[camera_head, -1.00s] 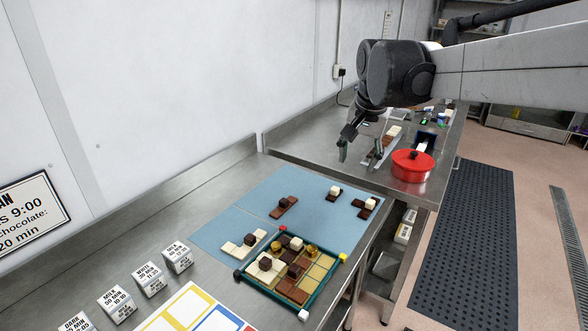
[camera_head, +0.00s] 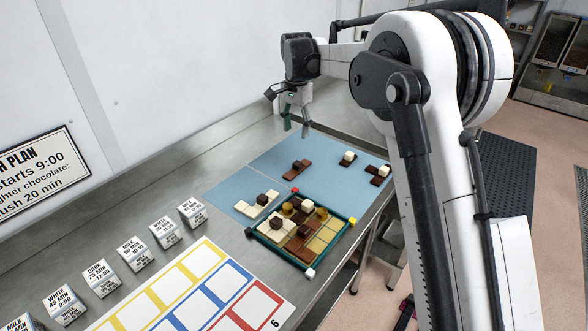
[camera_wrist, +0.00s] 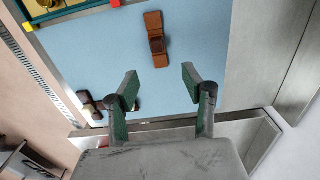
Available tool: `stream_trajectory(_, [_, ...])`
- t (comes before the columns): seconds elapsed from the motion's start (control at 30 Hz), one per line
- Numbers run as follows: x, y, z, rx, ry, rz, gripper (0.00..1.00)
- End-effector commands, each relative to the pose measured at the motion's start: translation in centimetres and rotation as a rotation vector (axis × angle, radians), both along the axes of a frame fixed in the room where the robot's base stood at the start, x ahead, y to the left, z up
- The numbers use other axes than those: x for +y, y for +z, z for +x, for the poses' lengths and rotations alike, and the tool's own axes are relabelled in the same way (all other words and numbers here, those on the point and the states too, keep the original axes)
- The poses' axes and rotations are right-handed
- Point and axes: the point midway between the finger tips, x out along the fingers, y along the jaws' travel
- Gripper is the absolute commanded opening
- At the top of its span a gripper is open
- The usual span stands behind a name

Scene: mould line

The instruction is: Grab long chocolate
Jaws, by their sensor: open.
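My gripper (camera_head: 296,126) is open and empty above the far end of the blue mat (camera_head: 262,168). In the wrist view the gripper (camera_wrist: 160,84) has its two green fingertips apart. A long brown chocolate piece (camera_head: 295,172) with a raised dark block on top lies flat on the mat. It also shows in the wrist view (camera_wrist: 155,62), just beyond the fingertips and roughly in line with the gap. Other pieces on the mat are a white one with a dark block (camera_head: 257,205), a dark one with a white block (camera_head: 346,159) and a brown-and-white one (camera_head: 378,174).
A green-framed tray (camera_head: 272,244) with coloured corners holds several white, brown and yellow pieces. Labelled cubes (camera_head: 133,251) line the wall side, by a sheet of coloured squares (camera_head: 205,292). The wall is close behind the mat. Bare mat surrounds the long brown piece.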

Motion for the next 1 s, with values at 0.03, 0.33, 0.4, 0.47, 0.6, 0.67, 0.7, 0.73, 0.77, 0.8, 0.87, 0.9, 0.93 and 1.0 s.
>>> stream_trajectory(0.03, [0.0, -0.5, 0.0, 0.001, -0.001, 0.000, 0.44])
stream_trajectory(0.33, [0.0, -5.5, 0.0, 0.000, 0.000, 0.000, 0.44])
stream_trajectory(0.4, [0.0, -6.6, 0.0, 0.000, 0.000, 0.000, 0.44])
stream_trajectory(0.47, [0.0, -7.3, 0.0, 0.000, 0.000, 0.000, 0.44])
stream_trajectory(0.6, [-0.1, -8.3, 0.0, 0.000, 0.000, 0.000, 0.44])
stream_trajectory(0.67, [-0.1, -8.5, 0.0, 0.000, 0.000, 0.000, 0.44])
stream_trajectory(0.7, [-0.1, -8.8, -0.1, 0.000, 0.000, 0.000, 0.44])
stream_trajectory(0.73, [-0.1, -9.0, -0.1, 0.000, 0.000, 0.000, 0.44])
stream_trajectory(0.77, [-0.2, -9.4, -0.1, 0.000, 0.000, 0.000, 0.44])
stream_trajectory(0.8, [-0.3, -9.9, -0.2, 0.000, 0.000, 0.000, 0.44])
stream_trajectory(0.87, [-0.4, -10.7, -0.3, 0.000, 0.000, 0.000, 0.44])
stream_trajectory(0.9, [-0.4, -11.3, -0.4, 0.000, 0.000, 0.000, 0.44])
stream_trajectory(0.93, [-0.5, -11.7, -0.4, 0.000, 0.000, 0.000, 0.44])
stream_trajectory(1.0, [-0.4, -12.6, -0.4, 0.000, 0.000, 0.000, 0.44])
